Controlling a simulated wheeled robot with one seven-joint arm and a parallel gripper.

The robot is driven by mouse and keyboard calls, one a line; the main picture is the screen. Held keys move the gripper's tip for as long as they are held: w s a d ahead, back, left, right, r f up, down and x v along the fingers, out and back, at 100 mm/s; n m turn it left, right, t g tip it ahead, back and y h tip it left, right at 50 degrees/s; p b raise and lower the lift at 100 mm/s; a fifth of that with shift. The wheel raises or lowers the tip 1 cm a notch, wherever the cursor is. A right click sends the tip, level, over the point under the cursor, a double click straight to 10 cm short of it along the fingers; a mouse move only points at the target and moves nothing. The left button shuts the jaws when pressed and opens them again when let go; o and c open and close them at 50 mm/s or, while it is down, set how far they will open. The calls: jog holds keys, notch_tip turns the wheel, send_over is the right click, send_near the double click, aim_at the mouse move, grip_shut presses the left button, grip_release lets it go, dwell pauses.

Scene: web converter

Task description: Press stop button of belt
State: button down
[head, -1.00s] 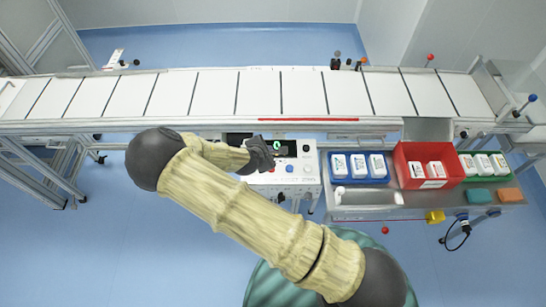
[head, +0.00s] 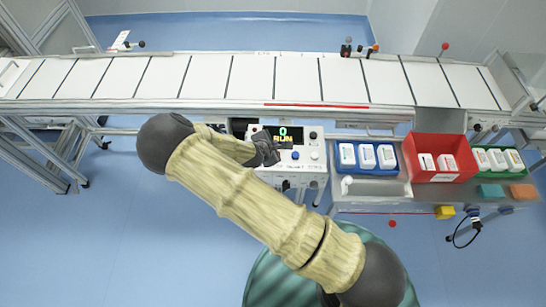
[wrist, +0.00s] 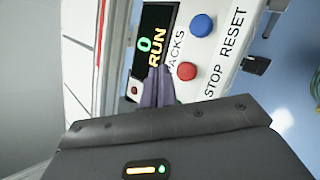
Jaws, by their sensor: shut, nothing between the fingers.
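The control panel (head: 312,158) stands in front of the belt. Its display (head: 284,138) reads "0" and "RUN". In the wrist view, the red button (wrist: 187,71) is beside the STOP label (wrist: 215,82), and the blue button (wrist: 202,25) is beyond it on the RESET side. The blue button also shows in the head view (head: 295,155); the red one seems hidden there by my gripper (head: 268,152). My gripper is shut and empty. In the wrist view its fingertips (wrist: 158,76) are just left of the red button, below the display; I cannot tell their height.
The white belt (head: 205,76) with dark cross lines runs along the back. Right of the panel, a steel table (head: 385,190) holds a blue tray (head: 351,166), a red bin (head: 440,146) and a green tray (head: 482,173), with white bottles. Open floor lies in front at left.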

notch_tip(320, 180, down, 3)
jog(key=shift+d+r+b, duration=0.1)
jog(key=shift+b, duration=0.5)
jog(key=shift+w, duration=0.2)
dwell(0.4)
jog(key=shift+a, duration=0.25)
jog(key=shift+s, duration=0.2)
jog(key=shift+w+d, duration=0.15)
jog(key=shift+d, duration=0.45)
jog(key=shift+a, duration=0.3)
